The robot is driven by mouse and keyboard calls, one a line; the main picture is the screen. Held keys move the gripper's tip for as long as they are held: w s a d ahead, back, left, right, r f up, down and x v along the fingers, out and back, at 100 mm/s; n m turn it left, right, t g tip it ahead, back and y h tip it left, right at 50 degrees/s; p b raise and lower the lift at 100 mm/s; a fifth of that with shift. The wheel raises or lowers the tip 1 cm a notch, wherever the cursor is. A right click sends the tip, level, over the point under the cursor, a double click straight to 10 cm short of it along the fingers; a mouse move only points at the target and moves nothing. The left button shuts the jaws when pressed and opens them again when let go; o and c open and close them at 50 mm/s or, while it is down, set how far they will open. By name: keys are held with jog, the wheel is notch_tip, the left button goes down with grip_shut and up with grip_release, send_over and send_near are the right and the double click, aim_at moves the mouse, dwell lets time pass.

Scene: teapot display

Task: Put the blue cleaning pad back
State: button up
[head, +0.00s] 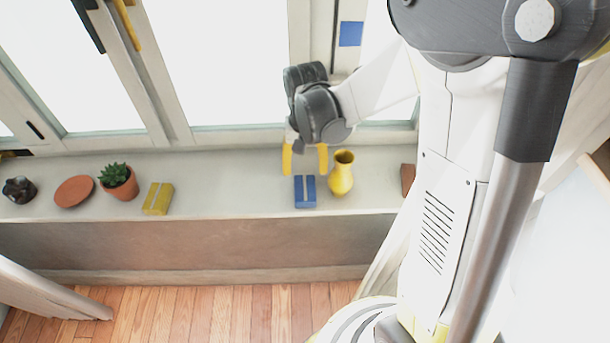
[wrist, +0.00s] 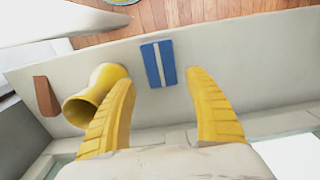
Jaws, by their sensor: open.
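The blue cleaning pad (head: 305,191), a small block with a pale stripe, lies on the window sill (head: 232,180) near its front edge. My gripper (head: 305,160) is open, its two yellow fingers pointing down just behind the pad. In the wrist view, the pad (wrist: 149,64) shows just beyond and between the open fingertips (wrist: 161,77), with nothing held. A flat blue square (head: 350,34) shows on the window frame above, to the right of my gripper.
A yellow vase (head: 342,174) stands close to the right of the pad, near my finger. A brown block (head: 407,179) is farther right. To the left are a yellow block (head: 158,198), a potted succulent (head: 118,182), a terracotta disc (head: 74,191) and a dark teapot-like object (head: 19,190).

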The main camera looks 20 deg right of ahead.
jog(key=s+r+n+t, duration=0.3)
jog(key=s+r+t, duration=0.4)
jog(key=s+r, duration=0.5)
notch_tip(320, 180, up, 4)
jog(key=shift+s+r+n+p, duration=0.15)
jog(key=shift+s+n+p, duration=0.15)
jog(key=shift+s+p, duration=0.1)
